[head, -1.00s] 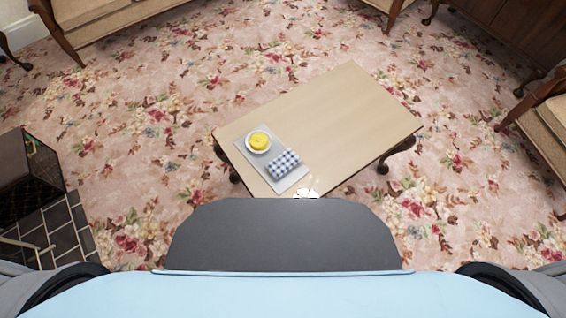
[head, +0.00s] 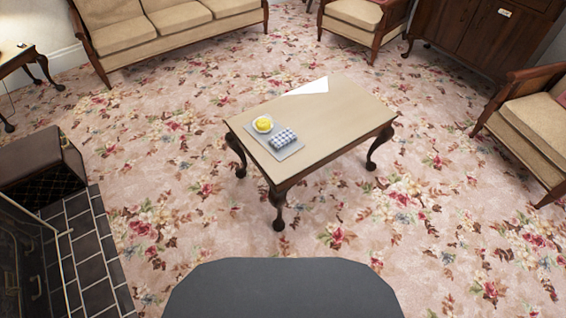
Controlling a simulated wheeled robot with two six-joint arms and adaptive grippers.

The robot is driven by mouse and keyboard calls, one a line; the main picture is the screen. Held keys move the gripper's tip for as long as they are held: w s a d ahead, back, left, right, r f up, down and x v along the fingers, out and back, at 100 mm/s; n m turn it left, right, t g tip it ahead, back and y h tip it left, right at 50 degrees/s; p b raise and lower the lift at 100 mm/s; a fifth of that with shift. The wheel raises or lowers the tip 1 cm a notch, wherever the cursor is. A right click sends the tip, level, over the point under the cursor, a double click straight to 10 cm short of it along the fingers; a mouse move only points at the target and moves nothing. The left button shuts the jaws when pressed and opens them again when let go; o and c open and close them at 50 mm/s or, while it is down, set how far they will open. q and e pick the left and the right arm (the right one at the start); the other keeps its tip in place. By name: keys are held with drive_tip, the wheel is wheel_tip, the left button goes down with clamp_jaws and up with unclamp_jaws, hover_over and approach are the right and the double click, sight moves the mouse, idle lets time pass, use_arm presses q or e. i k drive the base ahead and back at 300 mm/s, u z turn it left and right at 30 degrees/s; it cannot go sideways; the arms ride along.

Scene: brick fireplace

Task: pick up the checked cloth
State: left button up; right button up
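The checked cloth (head: 283,138) is a small folded or rolled bundle in dark and white checks. It lies on a pale grey tray (head: 291,154) at the left end of a wooden coffee table (head: 335,118). A white bowl with something yellow (head: 263,124) stands on the same tray, just behind and left of the cloth. Neither of my grippers is in view, and nothing is touching the cloth.
A sofa (head: 170,30) and armchairs (head: 355,15) stand at the back and right (head: 530,125). A dark box (head: 40,165) and tiled hearth (head: 90,250) are at left. A white sheet (head: 309,87) lies at the table's far edge. Open flowered carpet surrounds the table.

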sight(285, 137)
drive_tip(key=u, duration=0.85)
drive_tip(key=i, duration=1.25)
drive_tip(key=z, duration=0.15)
